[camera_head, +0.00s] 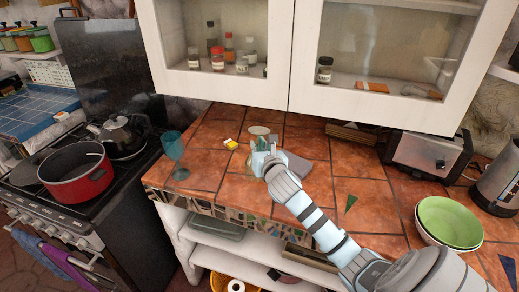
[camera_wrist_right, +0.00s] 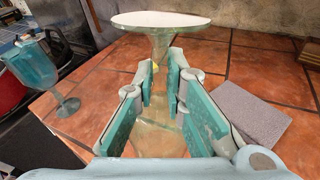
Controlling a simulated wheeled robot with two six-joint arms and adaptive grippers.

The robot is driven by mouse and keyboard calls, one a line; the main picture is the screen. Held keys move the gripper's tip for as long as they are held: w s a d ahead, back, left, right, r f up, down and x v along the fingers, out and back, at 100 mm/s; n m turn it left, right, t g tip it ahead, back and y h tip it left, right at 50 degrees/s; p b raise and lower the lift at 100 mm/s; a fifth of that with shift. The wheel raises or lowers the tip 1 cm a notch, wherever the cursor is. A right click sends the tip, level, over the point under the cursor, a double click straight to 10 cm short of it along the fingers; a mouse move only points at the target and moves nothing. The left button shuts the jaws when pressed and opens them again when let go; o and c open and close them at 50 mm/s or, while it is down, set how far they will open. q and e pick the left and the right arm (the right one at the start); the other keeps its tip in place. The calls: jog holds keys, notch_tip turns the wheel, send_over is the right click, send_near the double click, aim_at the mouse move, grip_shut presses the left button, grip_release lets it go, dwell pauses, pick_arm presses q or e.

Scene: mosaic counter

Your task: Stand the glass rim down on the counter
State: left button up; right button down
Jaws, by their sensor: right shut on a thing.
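My right gripper (camera_head: 262,152) is shut on a clear glass. In the right wrist view, the glass (camera_wrist_right: 160,138) is between the green finger pads (camera_wrist_right: 160,95). Its pale round foot (camera_wrist_right: 161,20) is at the top and its bowl is below, so it is upside down. In the head view the foot (camera_head: 259,130) shows just beyond the fingers. Whether the rim touches the tiled counter (camera_head: 205,150) cannot be told, as the fingers and wrist hide it. My left gripper is not in view.
A teal goblet (camera_head: 173,147) stands upright at the counter's left edge. A small yellow-and-white item (camera_head: 230,143) lies nearby. A grey flat slab (camera_head: 298,167) lies right of the gripper. The toaster (camera_head: 428,155) and green bowls (camera_head: 448,222) are farther right. Wall cabinets hang above.

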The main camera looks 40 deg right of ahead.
jog(key=shift+d+f+n+t, duration=0.3)
jog(key=shift+f+n+t, duration=0.2)
jog(key=shift+n, duration=0.1)
jog(key=shift+a+f+n+t, duration=0.3)
jog(key=shift+f+n+t, duration=0.2)
notch_tip(320, 180, down, 4)
jog(key=b, duration=0.5)
jog(key=shift+f, duration=0.1)
jog(key=shift+f, duration=0.4)
jog(key=c, duration=1.6)
grip_release()
jog(key=shift+r, duration=0.1)
jog(key=shift+o, duration=0.2)
